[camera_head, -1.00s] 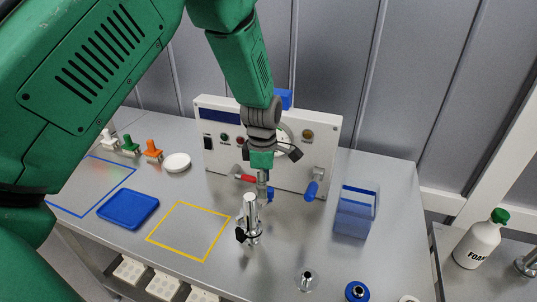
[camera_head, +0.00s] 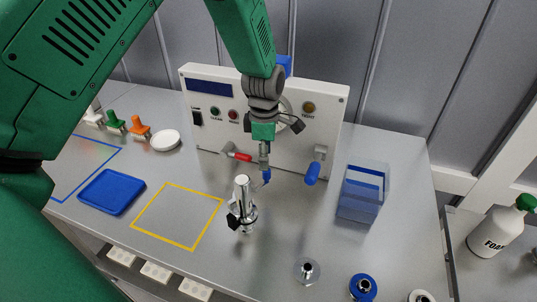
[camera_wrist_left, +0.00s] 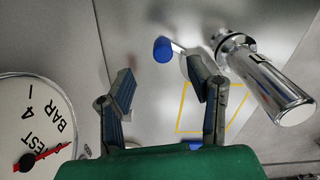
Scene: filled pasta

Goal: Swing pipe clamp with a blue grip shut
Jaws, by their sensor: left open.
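The pipe clamp sits around an upright chrome pipe (camera_head: 242,192) on the table; its blue grip (camera_head: 266,177) sticks out toward the panel. In the wrist view, the blue grip (camera_wrist_left: 162,50) is on a thin silver arm that reaches toward the collar of the chrome pipe (camera_wrist_left: 270,85). My left gripper (camera_head: 264,160) points down just above the blue grip. In the wrist view, my left gripper (camera_wrist_left: 160,85) is open and empty, with the grip beyond and between its fingertips, seemingly untouched. How far the clamp is swung is hard to tell. My right gripper is not in view.
A white panel (camera_head: 330,105) with a gauge (camera_wrist_left: 35,115), a red-handled valve (camera_head: 238,155) and a blue-handled valve (camera_head: 313,172) stands close behind. A clear blue bin (camera_head: 362,195) is right. A blue tray (camera_head: 111,192) and yellow outline (camera_head: 177,215) lie left.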

